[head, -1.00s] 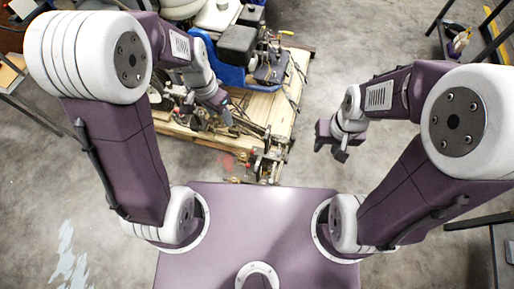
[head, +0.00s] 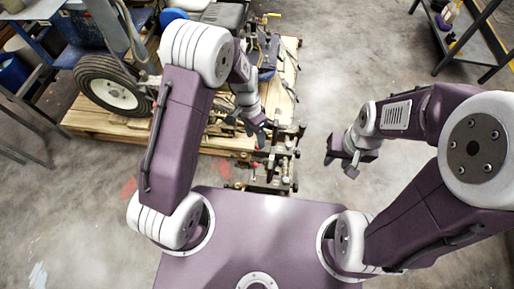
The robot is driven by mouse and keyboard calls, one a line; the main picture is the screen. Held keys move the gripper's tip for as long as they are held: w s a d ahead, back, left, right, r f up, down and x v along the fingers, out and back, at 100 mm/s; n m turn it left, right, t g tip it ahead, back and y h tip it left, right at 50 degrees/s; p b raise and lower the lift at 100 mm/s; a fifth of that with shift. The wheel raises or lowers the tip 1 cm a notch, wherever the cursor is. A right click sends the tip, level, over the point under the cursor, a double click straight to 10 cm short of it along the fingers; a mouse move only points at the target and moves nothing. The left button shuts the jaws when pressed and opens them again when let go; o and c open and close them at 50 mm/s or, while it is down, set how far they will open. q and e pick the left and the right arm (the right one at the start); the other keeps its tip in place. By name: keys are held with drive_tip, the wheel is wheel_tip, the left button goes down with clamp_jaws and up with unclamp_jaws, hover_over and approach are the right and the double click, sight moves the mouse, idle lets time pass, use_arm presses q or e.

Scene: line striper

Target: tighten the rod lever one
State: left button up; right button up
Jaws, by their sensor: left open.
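The line striper (head: 232,14) stands on a wooden pallet at the top of the head view, partly hidden behind my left arm. Its metal rod assembly (head: 274,163) sticks out at the pallet's near right corner. The rod levers are too small to tell apart. My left gripper (head: 259,137) is open, just left of the rod assembly and over it; I cannot tell whether it touches any part. My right gripper (head: 350,166) hangs over bare floor, right of the rod assembly and apart from it. Its fingers are too small to read.
A black-tyred wheel (head: 113,86) with a white hub is at the left on the pallet (head: 92,118). Blue bins (head: 12,72) and a metal frame stand at far left. A dark shelf (head: 478,48) is at top right.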

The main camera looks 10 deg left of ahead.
use_arm(q)
drive_tip(key=f, duration=0.2)
drive_tip(key=f+b, duration=0.1)
drive_tip(key=f, duration=0.1)
drive_tip(key=f+b, duration=0.1)
drive_tip(key=shift+s+d+f, duration=0.35)
drive_tip(key=shift+d+f, duration=0.05)
clamp_jaws()
idle(0.9)
